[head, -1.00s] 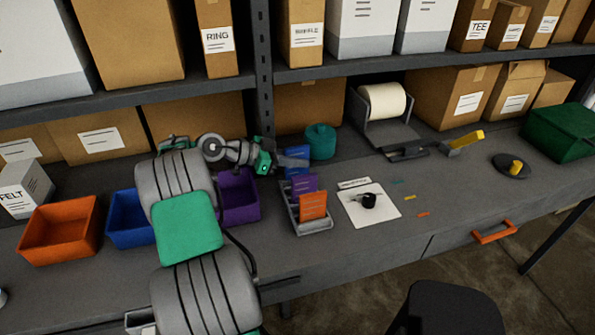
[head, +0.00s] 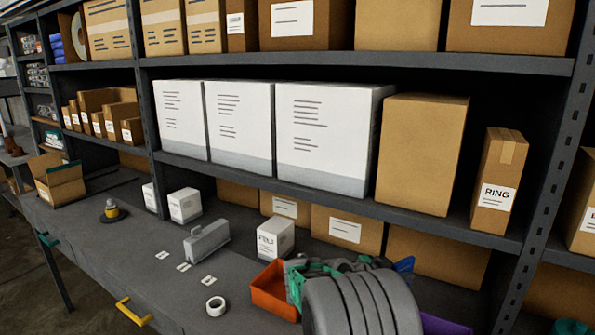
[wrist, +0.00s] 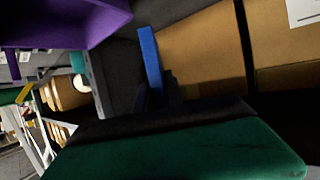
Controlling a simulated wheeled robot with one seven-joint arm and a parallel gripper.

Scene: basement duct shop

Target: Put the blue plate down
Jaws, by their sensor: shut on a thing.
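In the wrist view the blue plate (wrist: 150,62) stands nearly edge-on, a narrow blue strip. My gripper (wrist: 153,98) is shut on its near end; the fingers are dark and hard to make out. The plate's far end is clear of the boxes in the picture, but I cannot tell whether it touches anything. In the head view my arm's grey link hides the gripper. A blue patch (head: 404,264) shows behind that link; I cannot tell whether it is the plate or a bin.
A purple bin (wrist: 90,20) is close by at the wrist view's upper left; cardboard boxes (wrist: 205,50) stand at right. In the head view an orange bin (head: 268,292) is beside my arm. A tape roll (head: 215,306) and a grey metal piece (head: 207,241) lie on the bench (head: 90,235).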

